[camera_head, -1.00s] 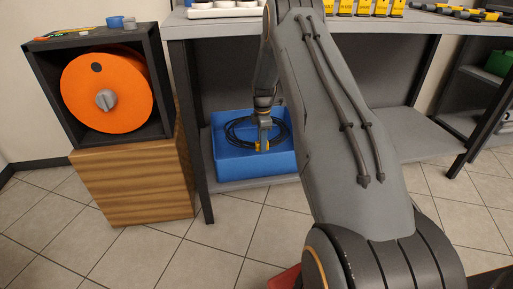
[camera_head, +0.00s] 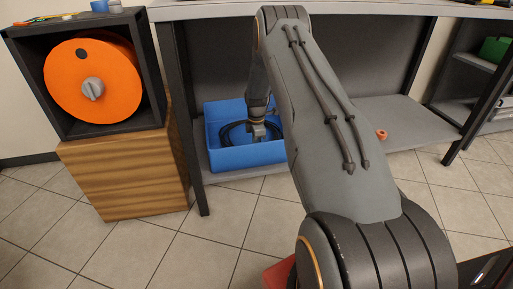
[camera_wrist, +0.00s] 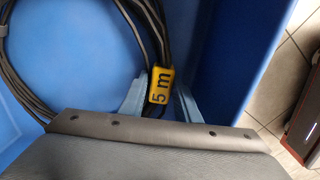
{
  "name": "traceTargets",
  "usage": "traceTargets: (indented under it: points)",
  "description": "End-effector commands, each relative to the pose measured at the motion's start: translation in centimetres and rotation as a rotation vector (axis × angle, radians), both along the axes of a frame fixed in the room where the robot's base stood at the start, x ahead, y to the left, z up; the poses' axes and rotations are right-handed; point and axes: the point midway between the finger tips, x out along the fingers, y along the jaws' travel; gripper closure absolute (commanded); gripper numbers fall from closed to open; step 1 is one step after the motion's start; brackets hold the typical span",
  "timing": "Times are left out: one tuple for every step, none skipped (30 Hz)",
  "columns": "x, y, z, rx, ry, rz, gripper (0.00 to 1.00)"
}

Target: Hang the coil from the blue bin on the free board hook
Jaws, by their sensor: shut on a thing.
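The blue bin (camera_head: 245,157) stands on the lower shelf under the bench, and in the wrist view its wall (camera_wrist: 230,50) fills the right side. A black cable coil (camera_head: 232,133) lies in it. The coil shows at the left of the wrist view (camera_wrist: 62,60) with a yellow tag (camera_wrist: 161,86) reading "5 m". My gripper (camera_wrist: 158,98) is down in the bin, shut on the coil at the tag, with a finger on each side. In the head view my gripper (camera_head: 259,136) is small and its fingertips are hard to make out. No board or hook is in view.
The bench top (camera_head: 225,10) is above the bin and its dark leg (camera_head: 188,120) stands to the left. An orange reel (camera_head: 92,82) sits in a black box on a wooden cabinet (camera_head: 125,175). A small orange thing (camera_head: 381,134) lies on the shelf at right.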

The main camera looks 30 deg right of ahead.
Motion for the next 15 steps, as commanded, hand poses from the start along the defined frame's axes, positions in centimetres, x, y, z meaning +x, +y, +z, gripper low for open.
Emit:
traceTargets:
  points:
    - [0.02,-0.03,0.03,0.000,-0.001,-0.001,1.00]
    - [0.02,-0.03,0.03,0.000,-0.001,-0.001,1.00]
    - [-0.04,0.00,-0.03,0.000,0.001,-0.001,0.66]
    - [-0.04,0.00,-0.03,0.000,0.001,-0.001,0.61]
    - [-0.04,0.00,-0.02,0.000,0.001,-0.001,0.56]
    - [-0.04,0.00,-0.02,0.000,0.001,-0.001,0.52]
    - [-0.03,0.00,-0.01,0.000,0.001,0.000,0.52]
    - [-0.03,0.00,-0.01,0.000,0.001,-0.001,0.52]
    - [-0.03,0.00,-0.01,0.000,0.001,0.000,0.52]
    - [-0.03,0.01,0.00,0.000,0.001,0.000,0.52]
    - [-0.02,0.01,0.00,0.000,0.001,0.000,0.52]
    - [-0.02,0.01,0.00,0.000,0.000,0.000,0.52]
    - [-0.02,0.01,0.01,0.000,0.000,0.000,0.52]
    - [-0.02,0.02,0.01,0.000,0.000,0.000,0.52]
    - [-0.01,0.01,0.00,0.000,0.000,0.000,0.52]
